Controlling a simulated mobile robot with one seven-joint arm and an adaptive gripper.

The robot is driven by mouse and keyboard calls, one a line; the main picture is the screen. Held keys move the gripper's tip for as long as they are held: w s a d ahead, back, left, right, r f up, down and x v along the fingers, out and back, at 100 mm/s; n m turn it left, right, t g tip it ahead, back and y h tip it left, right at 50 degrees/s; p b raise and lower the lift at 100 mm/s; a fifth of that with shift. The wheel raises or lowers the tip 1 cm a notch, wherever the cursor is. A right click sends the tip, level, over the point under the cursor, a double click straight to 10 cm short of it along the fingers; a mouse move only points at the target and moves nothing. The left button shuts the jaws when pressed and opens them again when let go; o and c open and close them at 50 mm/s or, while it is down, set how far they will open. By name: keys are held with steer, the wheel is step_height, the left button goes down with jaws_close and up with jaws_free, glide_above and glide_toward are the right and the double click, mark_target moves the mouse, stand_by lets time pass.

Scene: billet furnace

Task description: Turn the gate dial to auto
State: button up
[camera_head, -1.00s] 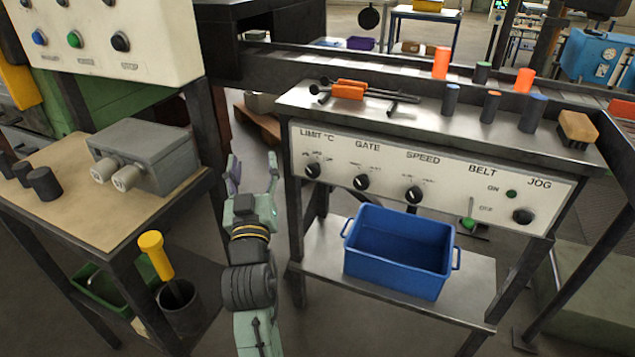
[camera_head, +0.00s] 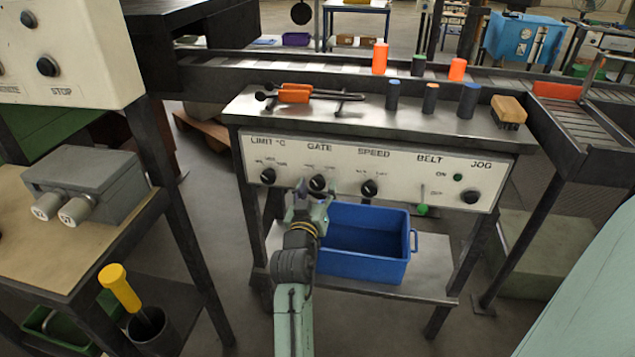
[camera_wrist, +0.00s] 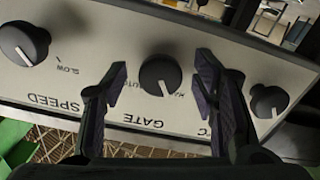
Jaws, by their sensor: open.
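The gate dial (camera_head: 318,184) is a round black knob on the white control panel (camera_head: 410,182), under the word GATE. In the upside-down wrist view, the gate dial (camera_wrist: 160,75) shows near the middle, with its white pointer mark towards the partly visible MAN label rather than the AUTO label. My gripper (camera_head: 312,193) is open and empty in front of the panel, just by this dial. In the wrist view its two dark fingers stand on either side of the dial, which appears between the fingertips; I cannot tell whether they touch it.
The limit dial (camera_head: 268,176) and speed dial (camera_head: 369,188) flank the gate dial. A belt lever (camera_head: 422,208) and jog knob (camera_head: 470,197) sit further right. A blue bin (camera_head: 365,250) stands on the shelf below. Tongs (camera_head: 300,95) and several cylinders lie or stand on the top.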

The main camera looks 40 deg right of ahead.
steer(key=shift+w+d, duration=0.5)
steer(key=shift+d, duration=0.05)
steer(key=shift+c, duration=0.4)
steer(key=c, duration=1.1)
